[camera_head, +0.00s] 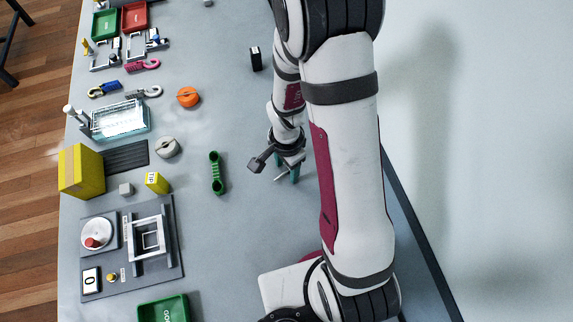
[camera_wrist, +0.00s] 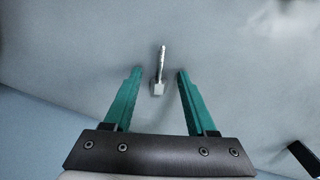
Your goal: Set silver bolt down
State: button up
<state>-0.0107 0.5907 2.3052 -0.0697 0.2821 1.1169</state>
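The silver bolt (camera_wrist: 159,72) shows in the wrist view, ahead of and between my gripper's two fingertips, with its square head toward me and its threaded shank pointing away. My gripper (camera_wrist: 156,73) has two teal fingers spread wide apart. No contact shows between the fingers and the bolt. In the head view, my gripper (camera_head: 287,176) points down close to the table beside my arm.
A green wrench-like part (camera_head: 216,173) lies left of my gripper, and a black block (camera_head: 256,59) stands farther back. A yellow box (camera_head: 81,172), a grey fixture board (camera_head: 173,262) and green and red bins (camera_head: 135,17) line the left side. The table around my gripper is clear.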

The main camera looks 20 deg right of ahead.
notch_tip(320, 180, up, 14)
jog(key=s+f, duration=0.1)
jog(key=s+a+r+n+y, duration=0.1)
jog(key=s+r+n, duration=0.3)
jog(key=s, duration=0.3)
jog(key=s+a+r+n, duration=0.2)
jog(key=s+r+n, duration=0.1)
jog(key=s, duration=0.5)
jog(key=shift+r+n+y, duration=0.4)
jog(key=shift+r, duration=0.35)
